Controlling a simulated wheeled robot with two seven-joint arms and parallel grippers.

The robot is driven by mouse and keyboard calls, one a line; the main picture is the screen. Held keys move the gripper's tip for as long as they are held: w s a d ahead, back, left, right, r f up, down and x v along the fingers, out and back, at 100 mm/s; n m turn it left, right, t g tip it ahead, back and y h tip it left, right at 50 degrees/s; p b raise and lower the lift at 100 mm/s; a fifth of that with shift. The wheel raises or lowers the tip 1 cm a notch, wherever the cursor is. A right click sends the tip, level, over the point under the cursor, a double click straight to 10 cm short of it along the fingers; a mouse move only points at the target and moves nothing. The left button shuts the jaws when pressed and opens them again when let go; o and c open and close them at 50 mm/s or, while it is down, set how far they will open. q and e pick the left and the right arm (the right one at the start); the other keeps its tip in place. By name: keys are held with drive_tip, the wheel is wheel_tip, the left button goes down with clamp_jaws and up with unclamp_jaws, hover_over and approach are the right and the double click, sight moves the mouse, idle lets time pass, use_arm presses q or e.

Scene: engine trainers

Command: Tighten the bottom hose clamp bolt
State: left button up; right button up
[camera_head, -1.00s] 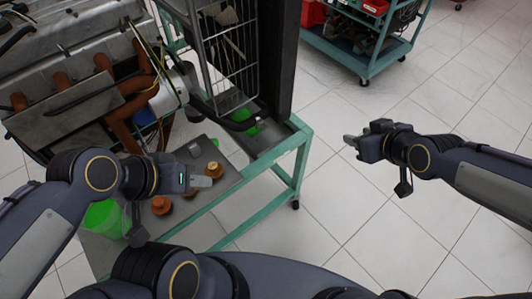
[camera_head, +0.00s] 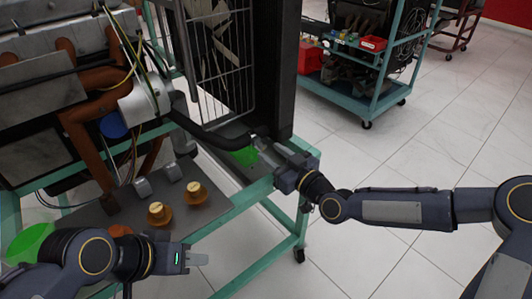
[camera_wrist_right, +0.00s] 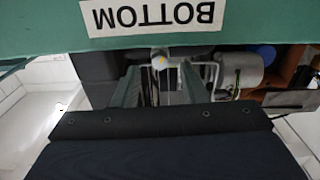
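The black lower hose (camera_head: 205,137) runs from the engine to the foot of the dark radiator frame. My right gripper (camera_head: 262,148) is at the hose's right end, where its fingers hide the clamp area. In the right wrist view, a small pale bolt head with a yellowish centre (camera_wrist_right: 160,61) shows beyond and between the two spread fingers (camera_wrist_right: 161,88). I cannot tell whether they touch it. A white label reading "BOTTOM" (camera_wrist_right: 150,14) appears upside down on a teal bar above the bolt. My left gripper (camera_head: 198,259) is low at the left; its finger gap is not clear.
The teal trainer stand's rail (camera_head: 245,200) runs below my right gripper. Orange-brown caps (camera_head: 160,214) and a green container (camera_head: 30,243) are on the left. A wire guard (camera_head: 222,70) stands beside the dark frame. Another teal cart (camera_head: 365,100) is behind; tiled floor is clear at right.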

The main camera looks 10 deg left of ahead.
sight(264, 148)
drive_tip(key=shift+x, duration=1.65)
drive_tip(key=shift+c, duration=0.3)
drive_tip(key=shift+b, duration=0.3)
clamp_jaws()
